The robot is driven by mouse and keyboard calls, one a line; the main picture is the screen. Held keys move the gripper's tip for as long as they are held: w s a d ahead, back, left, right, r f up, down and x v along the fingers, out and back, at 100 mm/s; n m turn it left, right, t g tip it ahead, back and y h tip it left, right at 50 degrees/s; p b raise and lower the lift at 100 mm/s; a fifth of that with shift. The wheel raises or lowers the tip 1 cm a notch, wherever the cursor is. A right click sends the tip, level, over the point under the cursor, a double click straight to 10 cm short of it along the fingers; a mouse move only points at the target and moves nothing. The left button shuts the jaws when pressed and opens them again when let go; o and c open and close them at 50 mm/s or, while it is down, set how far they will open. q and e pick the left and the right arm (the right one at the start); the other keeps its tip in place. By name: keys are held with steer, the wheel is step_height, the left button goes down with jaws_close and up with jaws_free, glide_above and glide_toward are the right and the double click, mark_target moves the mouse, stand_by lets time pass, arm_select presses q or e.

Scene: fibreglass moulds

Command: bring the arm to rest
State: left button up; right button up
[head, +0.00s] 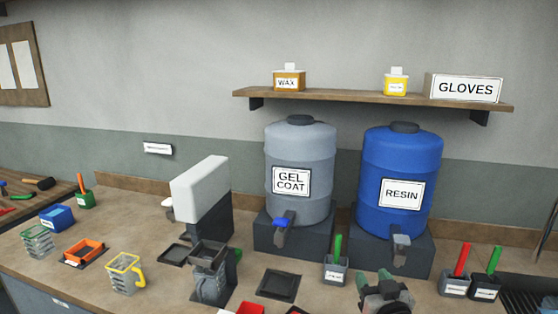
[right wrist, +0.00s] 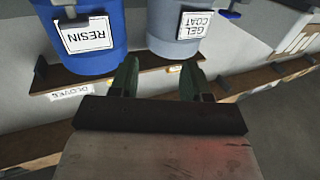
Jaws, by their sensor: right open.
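My right gripper (head: 376,280) is at the bottom of the head view, right of centre, in front of the blue resin drum (head: 402,168). Its two green fingers stand apart with nothing between them. In the right wrist view the right gripper (right wrist: 160,68) is open and empty, and the picture is upside down. The resin drum (right wrist: 85,35) and the grey gel coat drum (right wrist: 178,35) show beyond the fingers there.
The bench (head: 120,215) holds a yellow-handled jug (head: 124,272), an orange tray (head: 84,252), a white-topped device (head: 201,187) and dark pads (head: 277,285). Cups with green and red handles (head: 455,286) stand at right. A shelf (head: 360,98) with boxes hangs above the drums.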

steer(key=s+f+g, duration=0.4)
steer(key=s+f, duration=0.2)
steer(key=s, duration=0.3)
steer(key=s+f+g, duration=0.4)
steer(key=s+f, duration=0.3)
steer(key=s, duration=0.2)
steer(key=s+f+g+h, duration=0.2)
steer(key=s+g, duration=0.4)
steer(key=s, duration=1.1)
step_height(320, 180, down, 34)
steer(key=s+n+g+b, duration=0.1)
steer(key=s+g+b, duration=0.1)
steer(key=b, duration=0.4)
arm_select(q)
step_height(320, 180, down, 10)
steer(key=b, duration=0.4)
steer(key=shift+d, duration=0.15)
arm_select(e)
steer(key=s+d+f+g, duration=0.1)
steer(key=s+d+f, duration=0.1)
steer(key=s+f, duration=1.3)
step_height(320, 180, down, 4)
steer(key=shift+s+d+r, duration=0.15)
steer(key=shift+s+d, duration=0.1)
steer(key=shift+d, duration=0.1)
arm_select(q)
steer(key=shift+w, duration=0.1)
